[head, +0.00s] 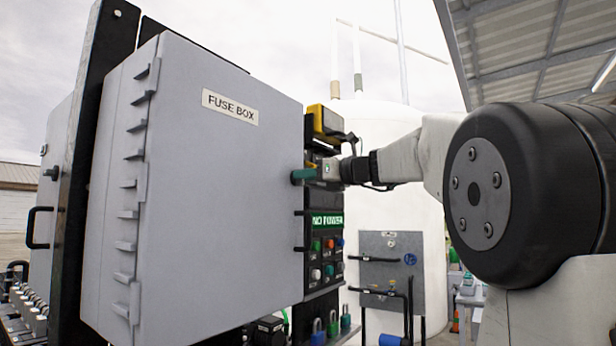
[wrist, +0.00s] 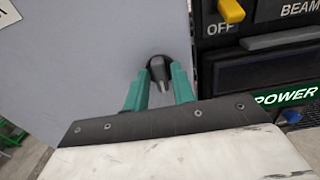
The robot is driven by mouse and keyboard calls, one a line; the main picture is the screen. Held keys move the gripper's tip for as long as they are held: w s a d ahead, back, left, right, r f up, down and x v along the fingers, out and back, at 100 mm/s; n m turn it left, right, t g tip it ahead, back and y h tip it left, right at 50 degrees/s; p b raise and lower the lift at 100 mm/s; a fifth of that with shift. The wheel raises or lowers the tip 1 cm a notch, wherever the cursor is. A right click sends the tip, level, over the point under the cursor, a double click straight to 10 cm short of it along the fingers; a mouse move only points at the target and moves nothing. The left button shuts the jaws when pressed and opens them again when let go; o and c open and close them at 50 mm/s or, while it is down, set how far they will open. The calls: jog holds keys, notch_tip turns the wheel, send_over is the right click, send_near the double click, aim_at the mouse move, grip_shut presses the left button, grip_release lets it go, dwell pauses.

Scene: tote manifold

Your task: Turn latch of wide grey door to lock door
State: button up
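The wide grey door (head: 200,220) carries a "FUSE BOX" label (head: 230,106) and fills the left half of the head view. It also fills the upper left of the wrist view (wrist: 95,60). Its latch (wrist: 158,70), a small dark grey handle on a black round base, shows near the door's right edge in the wrist view. My gripper (wrist: 160,78) has its two teal fingers on either side of the latch, apart, with the tips close to the door. The handle points roughly down the picture. In the head view my gripper (head: 303,175) is at the door's right edge, and the latch is hidden there.
A control panel (head: 325,245) with coloured buttons and a green-lit display stands right beside the door. In the wrist view a yellow switch (wrist: 231,11) is at upper right. A smaller grey panel (head: 390,268) and a white tank (head: 385,120) are behind.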

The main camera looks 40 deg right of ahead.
grip_shut()
jog(key=shift+n, duration=0.3)
jog(key=n, duration=1.7)
jog(key=shift+s+a+f, duration=0.1)
jog(key=shift+a+f, duration=0.1)
jog(key=shift+f, duration=0.05)
jog(key=shift+n, duration=0.3)
